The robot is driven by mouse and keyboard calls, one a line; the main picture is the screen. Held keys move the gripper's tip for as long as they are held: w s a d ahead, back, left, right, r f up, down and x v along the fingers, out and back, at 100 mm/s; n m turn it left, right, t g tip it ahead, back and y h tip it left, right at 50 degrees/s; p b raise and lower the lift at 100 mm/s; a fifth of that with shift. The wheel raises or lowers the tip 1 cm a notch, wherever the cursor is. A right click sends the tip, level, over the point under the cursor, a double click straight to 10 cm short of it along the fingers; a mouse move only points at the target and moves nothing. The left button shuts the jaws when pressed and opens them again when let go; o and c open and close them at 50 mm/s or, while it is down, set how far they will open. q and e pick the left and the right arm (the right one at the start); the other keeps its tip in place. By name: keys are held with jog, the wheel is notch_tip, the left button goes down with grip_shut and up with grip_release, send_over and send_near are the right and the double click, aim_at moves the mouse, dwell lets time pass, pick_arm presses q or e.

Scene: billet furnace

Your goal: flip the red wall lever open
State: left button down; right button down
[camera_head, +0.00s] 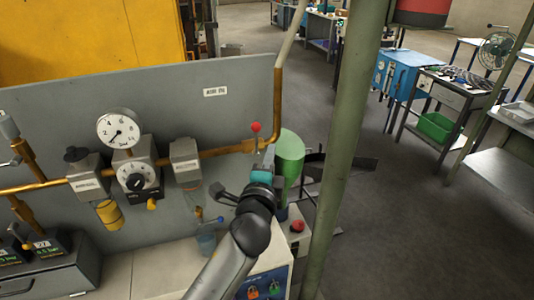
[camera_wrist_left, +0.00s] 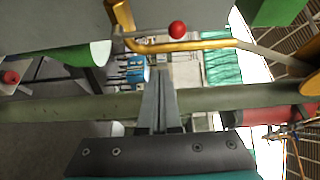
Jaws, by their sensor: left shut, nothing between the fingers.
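The red wall lever's round red knob (camera_head: 256,127) stands just above the copper pipe (camera_head: 225,151), near the right edge of the grey panel. In the left wrist view the red knob (camera_wrist_left: 177,29) shows at the top, beside the copper-coloured pipe (camera_wrist_left: 200,45). My left gripper (camera_head: 268,157) is just below and right of the knob, apart from it. In the left wrist view its fingers (camera_wrist_left: 160,88) are together and empty, with the knob beyond their tips. The lever's stem is small in the head view. My right gripper is in neither view.
A green tapered cylinder (camera_head: 290,148) stands right behind my left gripper. A green-grey post (camera_head: 345,150) rises to its right. A pressure gauge (camera_head: 118,129) and valve boxes line the panel (camera_head: 160,100) on the left. Open floor (camera_head: 420,220) lies to the right.

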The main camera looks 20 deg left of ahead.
aim_at(256, 140)
pick_arm(q)
jog(key=w, duration=0.7)
jog(key=shift+w+a, duration=0.3)
jog(key=shift+a, duration=0.4)
jog(key=shift+s+a+p, duration=0.85)
jog(key=shift+s+a, duration=0.3)
jog(key=shift+s, duration=0.1)
jog(key=shift+a, duration=0.1)
